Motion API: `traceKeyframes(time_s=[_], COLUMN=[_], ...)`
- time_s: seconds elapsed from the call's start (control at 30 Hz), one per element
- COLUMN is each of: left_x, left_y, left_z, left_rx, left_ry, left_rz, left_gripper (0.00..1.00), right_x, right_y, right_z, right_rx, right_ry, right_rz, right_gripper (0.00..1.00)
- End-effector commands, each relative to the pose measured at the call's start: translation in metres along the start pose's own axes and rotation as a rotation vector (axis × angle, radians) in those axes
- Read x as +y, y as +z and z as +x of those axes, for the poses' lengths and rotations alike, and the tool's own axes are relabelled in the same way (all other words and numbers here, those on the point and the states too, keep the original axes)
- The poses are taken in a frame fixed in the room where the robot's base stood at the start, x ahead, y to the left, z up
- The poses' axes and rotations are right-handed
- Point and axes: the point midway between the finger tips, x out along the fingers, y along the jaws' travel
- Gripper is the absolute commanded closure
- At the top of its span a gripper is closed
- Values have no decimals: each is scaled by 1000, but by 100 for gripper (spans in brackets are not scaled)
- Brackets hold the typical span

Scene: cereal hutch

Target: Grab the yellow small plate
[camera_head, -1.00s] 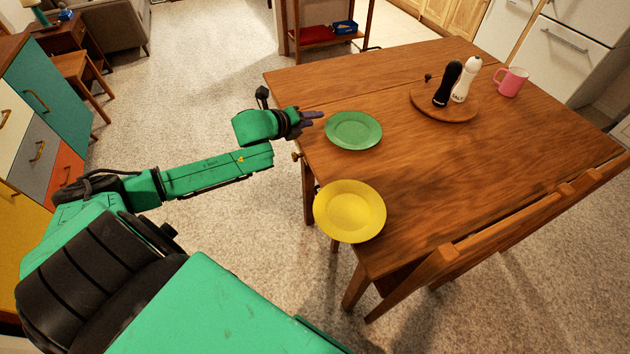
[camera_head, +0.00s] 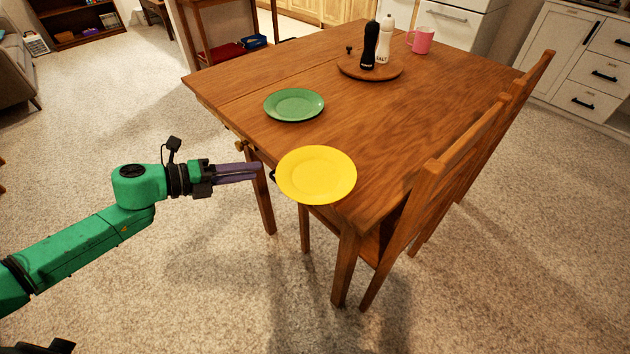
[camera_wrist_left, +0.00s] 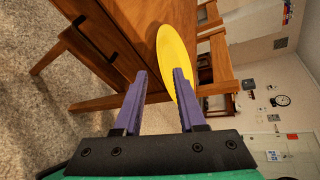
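The yellow plate (camera_head: 316,175) lies on the near left edge of the wooden table (camera_head: 420,130), with its rim sticking out past the edge. In the left wrist view the yellow plate (camera_wrist_left: 176,62) shows nearly edge-on, ahead of the fingers. My left gripper (camera_head: 262,172) is just left of the plate in the head view, with its purple fingers pointing at the rim. In the left wrist view its two fingers (camera_wrist_left: 157,80) are spread apart with nothing held; the plate's near end shows near the right finger. Whether they touch cannot be told. My right gripper is out of view.
A green plate (camera_head: 294,104) lies farther back on the table. A round wooden board (camera_head: 350,70) holds a black shaker (camera_head: 369,45) and a white shaker (camera_head: 385,42), with a pink mug (camera_head: 420,40) beyond. A wooden chair (camera_head: 430,190) stands at the table's right side. Carpet left is clear.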

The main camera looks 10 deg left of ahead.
Motion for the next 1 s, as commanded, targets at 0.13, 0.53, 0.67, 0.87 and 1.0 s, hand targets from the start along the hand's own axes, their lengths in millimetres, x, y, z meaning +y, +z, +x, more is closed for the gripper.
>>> traceKeyframes(time_s=[0.13, 0.53, 0.67, 0.87, 1.0], left_x=[-2, -2, 0, 0, 0], left_y=[1, 0, -2, -2, -2], left_z=[14, 67, 69, 69, 68], left_rx=[-1, 0, 2, 2, 1], left_ry=[-3, -3, 0, 0, 0], left_rz=[2, 2, 1, 1, 1], left_gripper=[60, 60, 60, 100, 100], right_x=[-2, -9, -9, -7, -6], right_y=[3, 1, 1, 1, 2], right_z=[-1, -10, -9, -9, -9], right_rx=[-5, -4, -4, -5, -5], right_ry=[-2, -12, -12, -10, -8], right_rz=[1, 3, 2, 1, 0], right_gripper=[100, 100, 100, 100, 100])
